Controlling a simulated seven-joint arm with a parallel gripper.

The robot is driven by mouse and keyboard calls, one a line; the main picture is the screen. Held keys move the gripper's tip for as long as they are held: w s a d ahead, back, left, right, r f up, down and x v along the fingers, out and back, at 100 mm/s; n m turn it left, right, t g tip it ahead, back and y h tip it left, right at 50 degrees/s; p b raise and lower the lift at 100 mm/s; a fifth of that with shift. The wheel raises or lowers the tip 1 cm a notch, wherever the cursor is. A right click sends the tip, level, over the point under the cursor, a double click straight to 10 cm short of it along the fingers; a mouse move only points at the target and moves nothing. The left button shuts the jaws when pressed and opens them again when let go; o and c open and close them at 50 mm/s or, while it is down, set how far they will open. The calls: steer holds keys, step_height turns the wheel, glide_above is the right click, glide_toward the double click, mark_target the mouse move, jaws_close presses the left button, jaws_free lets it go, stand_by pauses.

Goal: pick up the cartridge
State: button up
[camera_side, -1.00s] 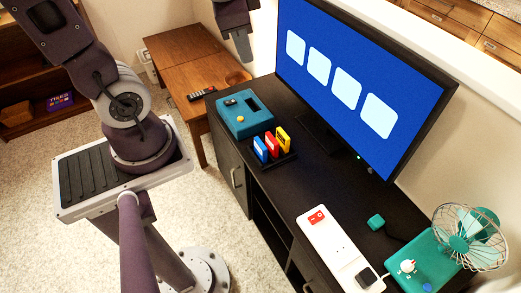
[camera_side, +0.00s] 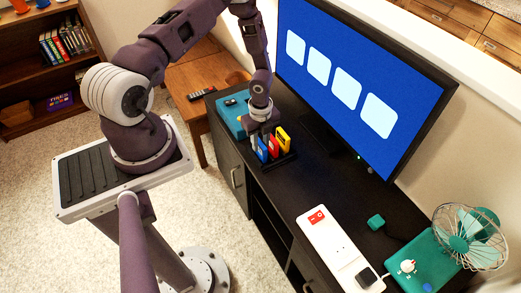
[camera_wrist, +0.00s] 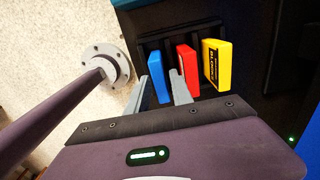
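Three upright cartridges stand side by side in a black rack (camera_side: 284,163) on the dark cabinet: a blue one (camera_side: 262,150), a red one (camera_side: 273,146) and a yellow one (camera_side: 284,138). The wrist view also shows the blue (camera_wrist: 160,85), red (camera_wrist: 188,70) and yellow (camera_wrist: 217,63) cartridges. My gripper (camera_wrist: 162,85) is open just above the rack. Its fingers point at the blue cartridge, one on the left and one on the right near the red cartridge. Whether a finger touches it I cannot tell.
A teal console (camera_side: 229,113) sits beside the rack, partly behind my arm. A large screen (camera_side: 350,80) stands close behind. A white power strip (camera_side: 335,245) and a teal fan (camera_side: 468,240) lie to the right. The cabinet top between rack and strip is clear.

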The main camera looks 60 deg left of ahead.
step_height(320, 180, down, 2)
steer(key=shift+f, duration=0.1)
jaws_close()
